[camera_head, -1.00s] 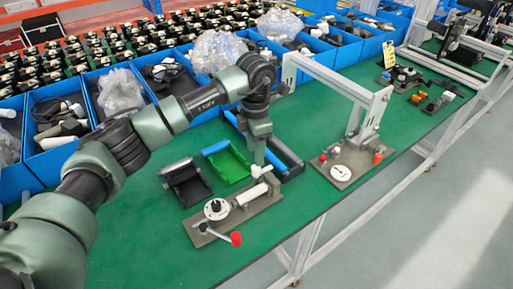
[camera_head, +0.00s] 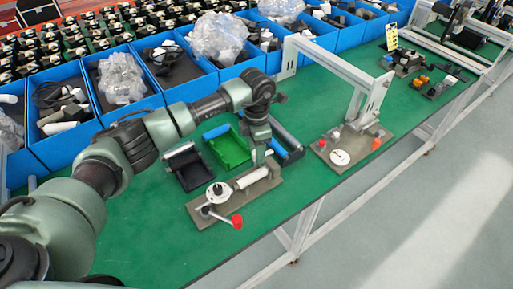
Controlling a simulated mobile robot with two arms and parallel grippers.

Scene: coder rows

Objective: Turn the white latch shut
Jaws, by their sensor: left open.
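A grey fixture plate (camera_head: 207,218) lies on the green table. It carries a white round dial (camera_head: 218,191), a lever with a red knob (camera_head: 237,221) and a white cylinder (camera_head: 252,177). A small white piece (camera_head: 269,154), which looks like the latch, shows at the cylinder's far end, partly hidden by my left gripper. My left gripper (camera_head: 260,163) points down at that end, open, with its fingertips close to the white parts. I cannot tell whether they touch. My right gripper is out of view.
A green tray (camera_head: 230,150) and a black holder (camera_head: 188,167) stand behind the fixture. A second fixture (camera_head: 340,157) under a grey frame (camera_head: 335,78) is to the right. Blue bins (camera_head: 190,93) line the back.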

